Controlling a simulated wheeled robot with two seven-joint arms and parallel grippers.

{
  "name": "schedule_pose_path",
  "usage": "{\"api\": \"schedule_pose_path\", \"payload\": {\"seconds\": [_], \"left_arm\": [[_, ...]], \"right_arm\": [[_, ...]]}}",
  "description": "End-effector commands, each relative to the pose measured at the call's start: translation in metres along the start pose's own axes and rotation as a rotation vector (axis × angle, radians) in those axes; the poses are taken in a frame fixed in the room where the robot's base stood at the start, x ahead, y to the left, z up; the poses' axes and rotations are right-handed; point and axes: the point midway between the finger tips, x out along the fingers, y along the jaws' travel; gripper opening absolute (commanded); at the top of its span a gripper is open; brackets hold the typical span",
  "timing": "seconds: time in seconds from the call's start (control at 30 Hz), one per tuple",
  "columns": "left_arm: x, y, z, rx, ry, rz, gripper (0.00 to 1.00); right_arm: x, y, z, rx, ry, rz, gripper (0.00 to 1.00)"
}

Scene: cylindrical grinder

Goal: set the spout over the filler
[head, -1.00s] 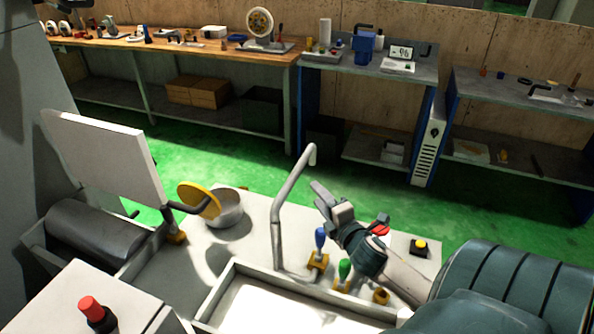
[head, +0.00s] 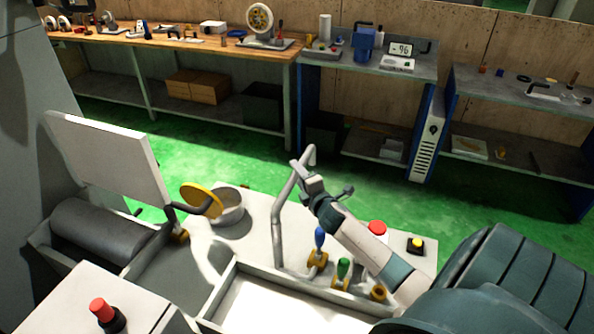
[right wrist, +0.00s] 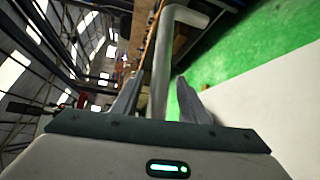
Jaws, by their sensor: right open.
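The spout (head: 283,211) is a grey bent pipe standing upright on the machine top, its short bent end pointing away toward the back right. The filler (head: 229,208) is a round pale pot left of the spout, with its yellow lid (head: 200,199) tilted open. The spout's end is not over the filler. My right gripper (head: 304,176) is at the upper part of the spout. In the right wrist view the open fingers (right wrist: 158,82) lie on either side of the pipe (right wrist: 162,62); I cannot tell whether they touch it. My left gripper is not in view.
Blue (head: 319,238) and green (head: 343,268) handled levers stand right of the spout, near my right forearm. A red button (head: 377,229) and a yellow button (head: 416,245) are further right. A white panel (head: 108,160) stands left. Workbenches (head: 190,45) line the back wall.

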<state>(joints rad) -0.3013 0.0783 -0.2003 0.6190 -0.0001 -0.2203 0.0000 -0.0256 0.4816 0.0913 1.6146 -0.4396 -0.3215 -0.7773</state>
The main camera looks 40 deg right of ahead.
Motion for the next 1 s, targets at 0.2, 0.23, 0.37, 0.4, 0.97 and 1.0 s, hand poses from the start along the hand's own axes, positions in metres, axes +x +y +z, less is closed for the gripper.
{"api": "schedule_pose_path", "payload": {"seconds": [0.2, 0.23, 0.37, 0.4, 0.97, 1.0], "left_arm": [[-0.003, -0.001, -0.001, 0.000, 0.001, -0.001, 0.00], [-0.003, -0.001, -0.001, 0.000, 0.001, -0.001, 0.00], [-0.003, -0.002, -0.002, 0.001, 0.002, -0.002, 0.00], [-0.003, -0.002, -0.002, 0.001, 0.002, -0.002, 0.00], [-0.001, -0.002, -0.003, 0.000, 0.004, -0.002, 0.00], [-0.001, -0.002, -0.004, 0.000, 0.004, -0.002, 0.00]], "right_arm": [[0.011, 0.000, 0.000, 0.000, 0.001, 0.000, 0.40], [0.011, 0.000, 0.000, 0.000, 0.001, 0.000, 0.40], [0.011, 0.000, 0.000, 0.000, 0.001, 0.000, 0.40], [0.011, 0.000, 0.000, 0.000, 0.001, 0.000, 0.40], [0.013, 0.000, -0.001, -0.002, 0.006, 0.001, 0.00], [0.015, 0.000, -0.001, -0.002, 0.010, 0.001, 0.00]]}}
